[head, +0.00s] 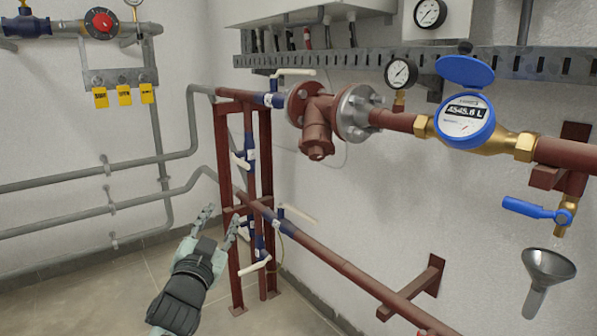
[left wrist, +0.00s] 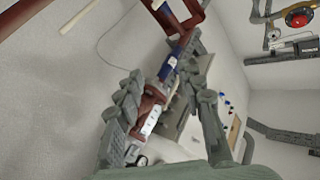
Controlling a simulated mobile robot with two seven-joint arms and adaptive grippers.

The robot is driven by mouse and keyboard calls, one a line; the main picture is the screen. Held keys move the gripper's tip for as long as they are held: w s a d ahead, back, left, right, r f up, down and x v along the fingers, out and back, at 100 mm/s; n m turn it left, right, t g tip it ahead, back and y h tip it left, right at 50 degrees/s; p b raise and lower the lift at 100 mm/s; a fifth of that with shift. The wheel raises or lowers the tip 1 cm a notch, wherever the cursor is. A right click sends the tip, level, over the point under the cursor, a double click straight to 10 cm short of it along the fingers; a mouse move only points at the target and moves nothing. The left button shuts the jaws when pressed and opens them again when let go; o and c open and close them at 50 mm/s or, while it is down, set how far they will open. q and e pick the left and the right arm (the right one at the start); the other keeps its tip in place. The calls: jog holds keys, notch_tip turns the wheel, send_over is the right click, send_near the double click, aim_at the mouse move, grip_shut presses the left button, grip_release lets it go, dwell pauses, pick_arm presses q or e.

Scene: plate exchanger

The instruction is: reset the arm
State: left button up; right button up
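My left gripper (head: 221,214) is low in the head view, left of the middle, with its fingers pointing up and slightly right. The fingers are spread apart, and I see nothing held between them. It appears just left of the red-brown pipe frame (head: 225,165); I cannot tell the exact gap in depth. In the left wrist view the fingers of the left gripper (left wrist: 165,72) stand apart, with blue and red-brown piping showing between and beyond them. My right gripper is in neither view.
White-handled valves (head: 255,264) stick out from the frame near my left gripper. A red-brown lower pipe (head: 345,268) runs toward the bottom right. A blue-lidded water meter (head: 467,122), a pressure gauge (head: 400,73) and a metal funnel (head: 548,270) are on the right. Grey pipes (head: 75,180) line the left wall.

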pick_arm(q)
jog(key=s+a+f+n+g+y, duration=0.15)
jog(key=s+f, duration=0.25)
jog(key=f, duration=0.4)
jog(key=s+a+f+n+g, duration=0.1)
jog(key=s+a+f+g, duration=0.25)
jog(key=f, duration=0.45)
jog(key=s+a+f+n+g+y, duration=0.15)
jog(key=s+f, duration=0.25)
jog(key=f, duration=0.4)
jog(key=s+a+f+g, duration=0.1)
jog(key=s+f+g, duration=0.2)
jog(key=s+f, duration=0.2)
jog(key=s+a+f+g, duration=0.1)
jog(key=s+f+g, duration=0.2)
jog(key=s, duration=0.9)
jog(key=s+a+f+g, duration=0.2)
jog(key=s+f+g, duration=0.1)
jog(key=s+f, duration=0.5)
jog(key=shift+s+f+g+h, duration=0.3)
jog(key=shift+s+f+g, duration=0.05)
jog(key=shift+f, duration=0.05)
jog(key=shift+d, duration=0.1)
